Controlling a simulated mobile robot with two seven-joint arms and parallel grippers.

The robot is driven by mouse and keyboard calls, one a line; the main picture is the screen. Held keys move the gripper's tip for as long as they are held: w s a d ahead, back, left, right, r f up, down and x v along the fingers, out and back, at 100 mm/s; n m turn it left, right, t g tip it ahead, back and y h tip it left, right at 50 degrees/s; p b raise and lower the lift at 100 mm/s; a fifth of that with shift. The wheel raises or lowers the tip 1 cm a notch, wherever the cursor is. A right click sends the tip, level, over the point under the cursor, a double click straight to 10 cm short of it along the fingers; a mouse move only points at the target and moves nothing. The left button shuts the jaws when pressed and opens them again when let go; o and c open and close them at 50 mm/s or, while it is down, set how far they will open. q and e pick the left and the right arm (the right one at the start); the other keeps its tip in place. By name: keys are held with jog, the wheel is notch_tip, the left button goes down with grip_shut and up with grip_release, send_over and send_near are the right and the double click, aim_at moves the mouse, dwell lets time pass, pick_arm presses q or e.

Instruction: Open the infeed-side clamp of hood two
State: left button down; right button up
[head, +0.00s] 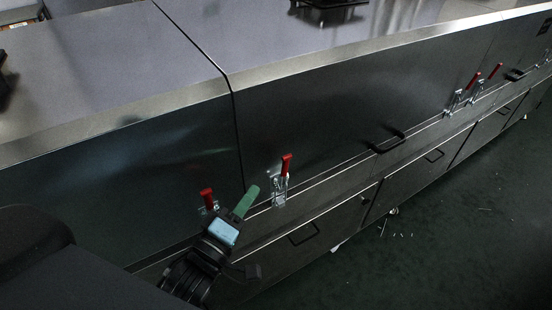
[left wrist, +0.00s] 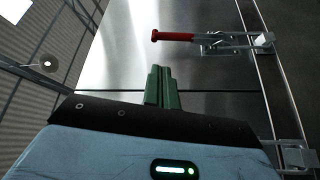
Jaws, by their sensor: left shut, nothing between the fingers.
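A toggle clamp with a red handle (head: 286,165) is on the front of the middle hood (head: 310,125), just right of the seam between two hoods. Its handle points up. In the left wrist view its red handle (left wrist: 175,36) and metal linkage (left wrist: 235,42) show beyond the fingers. A second red-handled clamp (head: 207,196) is left of the seam, partly hidden by my gripper; its metal part (left wrist: 295,156) shows in the left wrist view. My left gripper (head: 246,202) has green fingers (left wrist: 162,88), shut and empty, between the two clamps and apart from the right one. My right gripper is out of view.
Two more red-handled clamps (head: 474,80) are farther right along the machine. A black hood handle (head: 386,142) and lower panel handles (head: 304,234) stick out from the front. The dark green floor (head: 430,230) at right is mostly clear, with small scraps.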

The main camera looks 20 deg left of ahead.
pick_arm(q)
jog(key=shift+w+r, duration=0.1)
jog(key=shift+r, duration=0.45)
jog(key=shift+w, duration=0.15)
jog(key=r+p, duration=0.2)
send_over(284, 173)
jog(key=s+a, duration=0.2)
jog(key=s, duration=0.1)
jog(key=shift+w+f, duration=0.1)
jog(key=shift+f, duration=0.1)
jog(key=shift+w, duration=0.8)
jog(key=shift+d+f, duration=0.1)
